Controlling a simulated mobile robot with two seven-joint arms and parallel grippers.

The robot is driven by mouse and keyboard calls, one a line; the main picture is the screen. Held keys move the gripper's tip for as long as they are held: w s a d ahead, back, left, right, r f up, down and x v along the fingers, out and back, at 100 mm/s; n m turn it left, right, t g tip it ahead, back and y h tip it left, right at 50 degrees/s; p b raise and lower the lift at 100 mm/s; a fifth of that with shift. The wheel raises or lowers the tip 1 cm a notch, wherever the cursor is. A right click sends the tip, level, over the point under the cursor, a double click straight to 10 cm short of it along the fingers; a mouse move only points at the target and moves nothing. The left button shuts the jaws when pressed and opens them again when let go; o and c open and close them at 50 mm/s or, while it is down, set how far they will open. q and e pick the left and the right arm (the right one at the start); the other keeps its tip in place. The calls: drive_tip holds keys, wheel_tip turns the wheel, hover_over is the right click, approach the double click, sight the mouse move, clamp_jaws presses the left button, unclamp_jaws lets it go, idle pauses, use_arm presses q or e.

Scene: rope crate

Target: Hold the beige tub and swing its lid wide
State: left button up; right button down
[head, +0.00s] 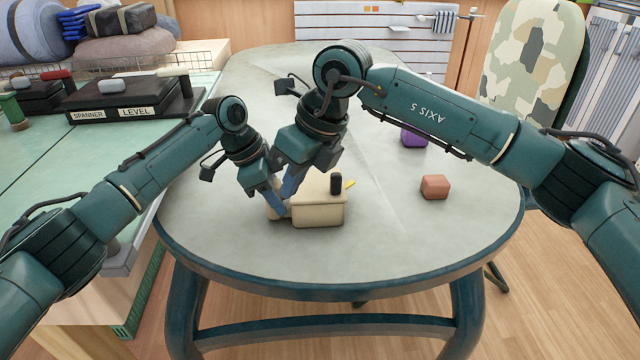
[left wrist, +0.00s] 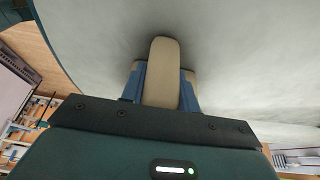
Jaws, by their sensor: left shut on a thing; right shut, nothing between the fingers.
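The beige tub (head: 320,214) stands on the table near its front middle. A flat beige top, apparently its lid (head: 316,197), lies level over it. My left gripper (head: 279,208) is shut on a beige part at the tub's left side. In the left wrist view this rounded beige part (left wrist: 161,75) sits between the blue fingers. My right gripper (head: 289,188) is shut and empty, just above and beside the tub's left end. Whether its fingertips touch the lid is hard to tell. The grippers hide part of the tub's left end.
A dark upright cylinder (head: 336,183) and a small yellow piece (head: 349,184) show at the tub's back right. A reddish block (head: 434,187) and a purple block (head: 413,136) lie farther right on the oval table (head: 440,235). The table's front and right are mostly clear.

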sight(319, 204)
drive_tip(key=w+d+r+m+t+h, duration=0.1)
drive_tip(key=w+d+r+t+h, duration=0.15)
drive_tip(key=w+d+r, duration=0.2)
drive_tip(key=shift+g, duration=0.25)
drive_tip(key=shift+s+d+f, duration=0.1)
drive_tip(key=shift+s+f, duration=0.05)
drive_tip(key=shift+f, duration=2.3)
drive_tip(key=shift+s+d+f, duration=0.1)
drive_tip(key=shift+s+f, duration=0.05)
drive_tip(key=shift+f, duration=2.25)
drive_tip(key=w+d, duration=1.4)
drive_tip(key=shift+w+d, duration=0.4)
idle(0.7)
